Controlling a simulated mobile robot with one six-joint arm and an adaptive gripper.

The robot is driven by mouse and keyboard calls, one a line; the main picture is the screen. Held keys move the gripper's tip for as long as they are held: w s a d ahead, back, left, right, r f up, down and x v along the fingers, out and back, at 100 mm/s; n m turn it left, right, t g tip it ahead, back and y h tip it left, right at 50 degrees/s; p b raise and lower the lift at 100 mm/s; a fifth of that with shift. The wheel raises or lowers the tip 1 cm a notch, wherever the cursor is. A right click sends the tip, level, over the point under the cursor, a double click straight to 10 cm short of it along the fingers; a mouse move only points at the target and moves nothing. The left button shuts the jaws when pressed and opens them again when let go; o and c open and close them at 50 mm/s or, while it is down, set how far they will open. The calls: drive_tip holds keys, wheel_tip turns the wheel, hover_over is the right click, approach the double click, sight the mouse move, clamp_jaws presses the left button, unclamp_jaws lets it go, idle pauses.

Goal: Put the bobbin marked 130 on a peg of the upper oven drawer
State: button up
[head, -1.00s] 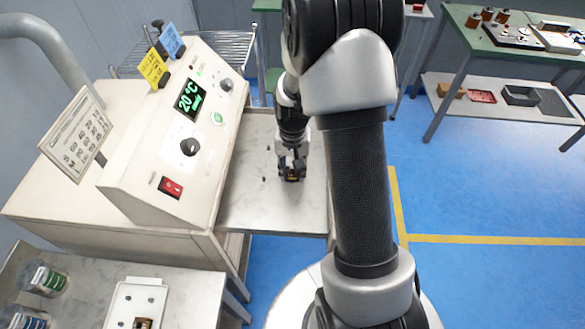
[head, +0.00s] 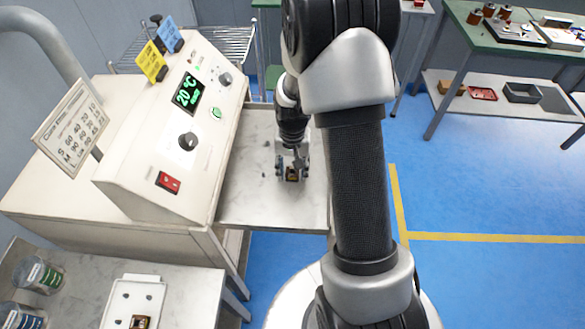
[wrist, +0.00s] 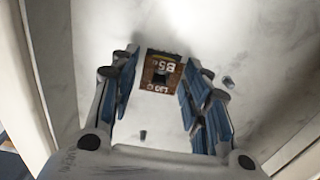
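A small brown bobbin (head: 292,174) with a dark centre stands on the pale metal surface of the pulled-out oven drawer (head: 250,205). In the wrist view the bobbin (wrist: 160,72) has light lettering that I cannot read surely. Whether a peg sits inside its dark hole I cannot tell. My gripper (head: 291,170) is over the drawer with its fingers spread on both sides of the bobbin. In the wrist view gaps show between the bobbin and the blue finger pads of my gripper (wrist: 160,88). Short dark pegs (wrist: 143,135) stand bare on the drawer.
The oven's control panel (head: 180,125) reads 20 °C and borders the drawer on the left. A printed chart (head: 72,125) stands on the oven. A white tray (head: 125,300) with another bobbin (head: 140,321) is at the lower left, beside jars (head: 40,275). Green benches are at the back right.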

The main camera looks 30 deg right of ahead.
drive_tip(key=shift+o, duration=1)
wheel_tip(320, 180, up, 12)
